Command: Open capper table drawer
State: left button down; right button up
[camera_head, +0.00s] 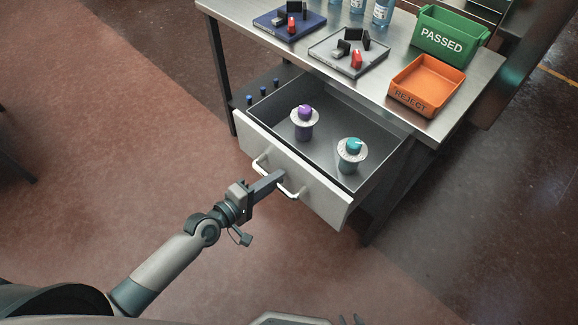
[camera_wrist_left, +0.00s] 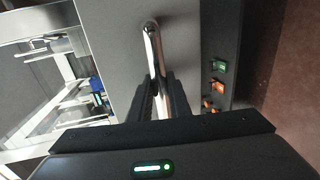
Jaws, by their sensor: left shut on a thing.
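The capper table drawer (camera_head: 345,208) is pulled out from under the steel table, with its inside in view. Two capped pieces stand upright in it, one with a purple top (camera_head: 304,111) and one with a teal top (camera_head: 353,146). My left gripper (camera_head: 277,178) is shut on the drawer's handle (camera_head: 262,162) at the drawer front. In the left wrist view the shiny handle bar (camera_wrist_left: 153,45) runs between the dark fingers (camera_wrist_left: 162,95).
On the steel tabletop (camera_head: 395,55) stand a blue tray (camera_head: 268,24), a grey tray (camera_head: 322,55), an orange REJECT bin (camera_head: 408,100), a green PASSED bin (camera_head: 415,40) and several bottles (camera_head: 382,12). The floor (camera_head: 120,110) left of the drawer is clear.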

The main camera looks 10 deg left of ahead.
pick_arm(q)
jog(key=v, duration=0.2)
jog(key=shift+s+a+f, duration=0.15)
jog(key=shift+s+f, duration=0.05)
jog(key=shift+s, duration=0.05)
jog(key=c, duration=1.7)
grip_release()
jog(key=shift+o, duration=0.2)
jog(key=shift+s+a, duration=0.1)
